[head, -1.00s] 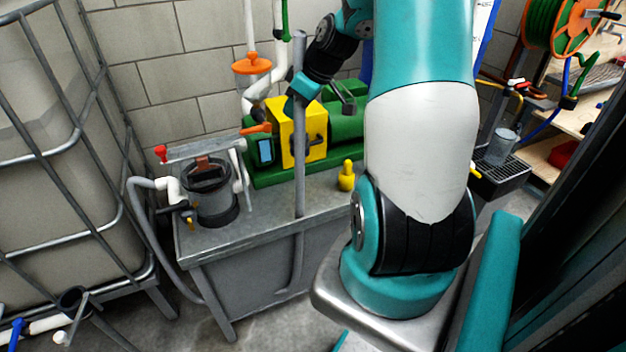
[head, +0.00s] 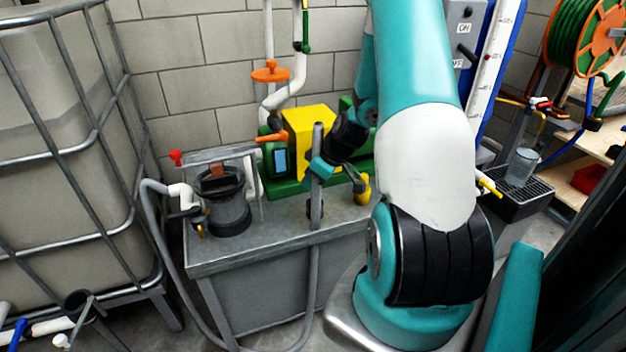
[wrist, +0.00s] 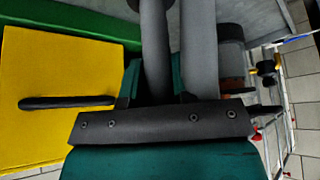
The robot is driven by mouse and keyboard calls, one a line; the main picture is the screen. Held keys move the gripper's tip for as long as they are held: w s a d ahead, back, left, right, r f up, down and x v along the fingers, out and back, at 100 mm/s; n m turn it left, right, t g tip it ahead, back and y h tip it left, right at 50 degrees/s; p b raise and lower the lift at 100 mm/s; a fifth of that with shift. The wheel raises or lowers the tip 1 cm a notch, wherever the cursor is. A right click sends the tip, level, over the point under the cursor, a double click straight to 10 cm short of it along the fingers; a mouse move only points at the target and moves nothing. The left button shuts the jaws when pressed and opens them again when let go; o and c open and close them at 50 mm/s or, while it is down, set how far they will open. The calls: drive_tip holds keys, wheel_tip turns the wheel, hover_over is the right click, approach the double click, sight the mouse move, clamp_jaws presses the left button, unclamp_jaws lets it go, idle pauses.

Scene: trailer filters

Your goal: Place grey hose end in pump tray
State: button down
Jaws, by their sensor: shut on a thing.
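In the head view, my gripper (head: 321,168) is shut on the grey hose end (head: 318,138), a stiff upright pipe. It holds the pipe over the grey metal pump tray (head: 272,232), just in front of the yellow pump box (head: 309,140). The pipe's lower part is dark near the tray's front, and I cannot tell whether it touches the tray. The grey hose (head: 314,275) hangs down the tray's front and loops left. In the wrist view, grey pipe lengths (wrist: 200,55) run past my gripper (wrist: 160,88), whose fingertips are partly hidden.
A caged tank (head: 75,150) stands at left. A black drip grate with a glass (head: 521,167) is at right. Bare tray top lies between pot and pipe.

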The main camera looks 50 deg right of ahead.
drive_tip(key=shift+f, duration=0.1)
drive_tip(key=c, duration=0.9)
unclamp_jaws()
